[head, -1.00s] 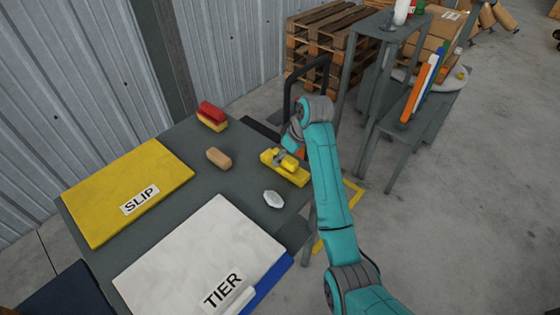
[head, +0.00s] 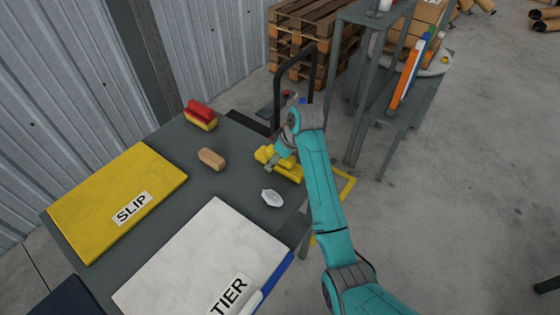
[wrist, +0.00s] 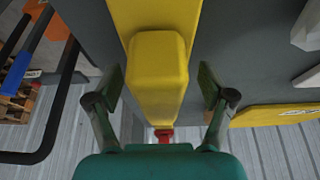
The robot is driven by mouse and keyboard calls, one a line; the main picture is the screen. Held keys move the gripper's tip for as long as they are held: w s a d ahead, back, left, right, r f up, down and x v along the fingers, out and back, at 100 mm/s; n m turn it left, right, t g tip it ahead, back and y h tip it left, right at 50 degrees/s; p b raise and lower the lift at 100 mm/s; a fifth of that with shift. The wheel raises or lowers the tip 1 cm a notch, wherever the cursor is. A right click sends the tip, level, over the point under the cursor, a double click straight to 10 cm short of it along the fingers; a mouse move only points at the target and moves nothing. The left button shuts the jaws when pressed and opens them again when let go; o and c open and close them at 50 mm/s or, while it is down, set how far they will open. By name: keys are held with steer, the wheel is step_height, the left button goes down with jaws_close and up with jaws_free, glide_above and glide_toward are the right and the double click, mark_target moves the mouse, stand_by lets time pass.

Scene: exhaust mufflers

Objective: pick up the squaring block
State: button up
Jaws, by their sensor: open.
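The yellow block, which I take as the squaring block (head: 264,153), lies on the grey table near its right edge. It has a long flat base and a raised narrower part. My gripper (head: 283,161) is over it and hides part of it. In the wrist view, the raised part of the yellow block (wrist: 158,50) is between the two fingers of my open gripper (wrist: 160,84). A gap shows on each side, with no finger visibly touching it.
A tan block (head: 211,159), a red and yellow block (head: 201,116) and a pale faceted piece (head: 272,198) lie nearby. A yellow SLIP board (head: 110,200) and a white TIER board (head: 195,260) cover the table's left and front. A dark tubular frame (head: 280,85) stands behind.

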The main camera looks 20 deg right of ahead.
steer(key=shift+f, duration=0.2)
stand_by(0.3)
steer(key=c, duration=1.4)
